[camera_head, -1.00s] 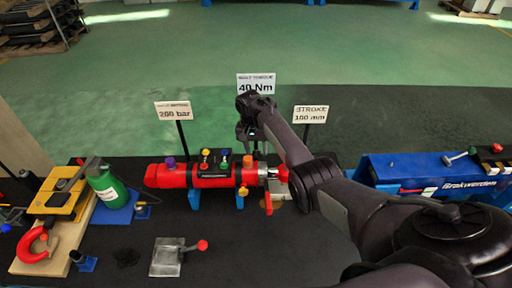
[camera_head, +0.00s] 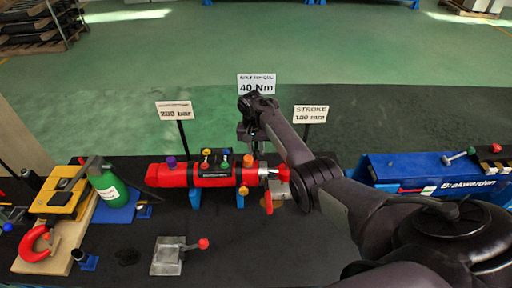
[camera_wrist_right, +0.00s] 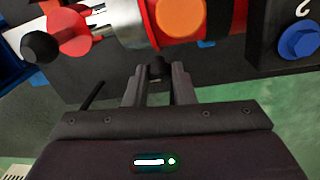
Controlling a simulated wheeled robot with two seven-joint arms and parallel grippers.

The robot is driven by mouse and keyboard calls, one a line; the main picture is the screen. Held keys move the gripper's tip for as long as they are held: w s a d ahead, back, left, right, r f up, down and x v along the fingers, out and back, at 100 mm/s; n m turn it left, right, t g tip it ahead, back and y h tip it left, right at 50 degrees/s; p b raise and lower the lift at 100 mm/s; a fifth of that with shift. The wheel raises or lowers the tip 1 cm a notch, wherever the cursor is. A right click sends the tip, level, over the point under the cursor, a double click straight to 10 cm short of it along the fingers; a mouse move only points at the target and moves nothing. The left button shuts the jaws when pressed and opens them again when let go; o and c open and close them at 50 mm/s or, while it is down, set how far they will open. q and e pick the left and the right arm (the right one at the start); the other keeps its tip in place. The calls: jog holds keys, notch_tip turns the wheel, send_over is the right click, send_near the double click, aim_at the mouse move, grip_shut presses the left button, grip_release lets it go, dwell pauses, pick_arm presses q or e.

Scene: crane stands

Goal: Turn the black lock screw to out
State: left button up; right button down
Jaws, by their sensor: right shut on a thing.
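The black lock screw (camera_wrist_right: 157,68) shows in the right wrist view as a small dark knob below the silver end of the red cylinder. My right gripper (camera_wrist_right: 157,83) has one finger on each side of it and is shut on it. In the head view the right gripper (camera_head: 246,136) points down behind the right end of the red cylinder (camera_head: 160,176), and the screw cannot be made out there. The screw's turn position cannot be read. My left gripper is in neither view.
An orange knob (camera_wrist_right: 181,17) and a red part with a black ball (camera_wrist_right: 40,47) are close to the gripper. Signs stand behind the cylinder, including the 40 Nm sign (camera_head: 257,84). A blue stand (camera_head: 380,165) is at right; a green bottle (camera_head: 108,188) is at left.

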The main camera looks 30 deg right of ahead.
jog(key=shift+s+r+n+t+y+p, duration=0.15)
jog(key=shift+n+t+y+p, duration=0.25)
jog(key=shift+n+p, duration=0.5)
jog(key=shift+d+n+y, duration=0.15)
jog(key=shift+n+y, duration=0.35)
jog(key=shift+n, duration=0.3)
jog(key=shift+n+y, duration=0.4)
jog(key=shift+n, duration=0.4)
jog(key=shift+d+f+n+t+y, duration=0.2)
jog(key=shift+f+n+t+y, duration=0.15)
jog(key=shift+n, duration=0.45)
jog(key=shift+n+y+b, duration=0.25)
jog(key=shift+n+b, duration=0.15)
jog(key=shift+b, duration=0.05)
jog(key=n+y+b, duration=0.1)
jog(key=n+b, duration=0.1)
jog(key=b, duration=0.2)
jog(key=n+y+b, duration=0.2)
jog(key=n+b, duration=0.1)
jog(key=b, duration=0.1)
jog(key=shift+d+f, duration=0.15)
jog(key=shift+d, duration=0.05)
jog(key=shift+n+b, duration=0.6)
jog(key=shift+b, duration=0.1)
jog(key=shift+r, duration=0.2)
